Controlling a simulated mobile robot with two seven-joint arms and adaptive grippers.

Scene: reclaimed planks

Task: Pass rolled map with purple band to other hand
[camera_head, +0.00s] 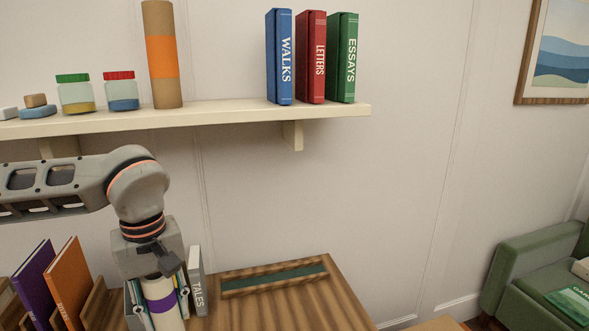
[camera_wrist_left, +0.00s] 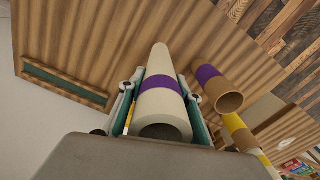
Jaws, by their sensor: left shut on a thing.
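The cream rolled map with a purple band (camera_head: 161,289) is upright between the fingers of my left gripper (camera_head: 163,305) at the bottom of the head view. My left gripper is shut on it. In the left wrist view the same map (camera_wrist_left: 161,103) runs away from the camera between the two fingers, its open end nearest. Its far end reaches over the wooden tabletop (camera_wrist_left: 110,50); I cannot tell if it touches. My right gripper is in neither view.
A brown tube with a purple band (camera_wrist_left: 215,86) and a yellow-banded tube (camera_wrist_left: 238,130) are beside the held map. The grey TALES book (camera_head: 197,281) stands close right of the gripper; purple (camera_head: 38,283) and orange (camera_head: 71,282) books stand left. A shelf (camera_head: 220,115) runs above.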

